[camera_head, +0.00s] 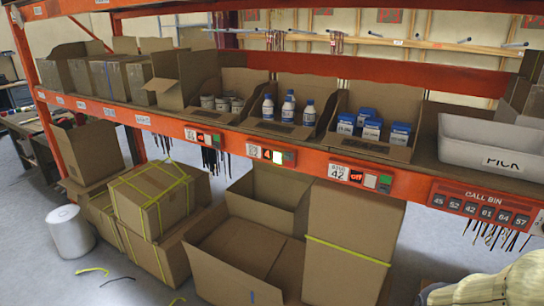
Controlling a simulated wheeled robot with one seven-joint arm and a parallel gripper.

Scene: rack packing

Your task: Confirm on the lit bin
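Three open cardboard bins stand on the orange rack's shelf, each above a small label-and-display module on the beam. The middle module (271,154) shows a red "4" and has a bright, pale yellow lit button (278,157). Above it, the middle bin (283,130) holds several white bottles with blue caps (288,106). The left module (204,137) and the right module (360,176), labelled 42, seem to read "off". My gripper is not in view.
A white tote marked PICK (490,148) sits on the shelf at right, above a red CALL BIN panel (485,206). Cardboard boxes (155,195) and open cartons (250,250) crowd the floor under the shelf. A pale ribbed object (495,287) fills the bottom right corner.

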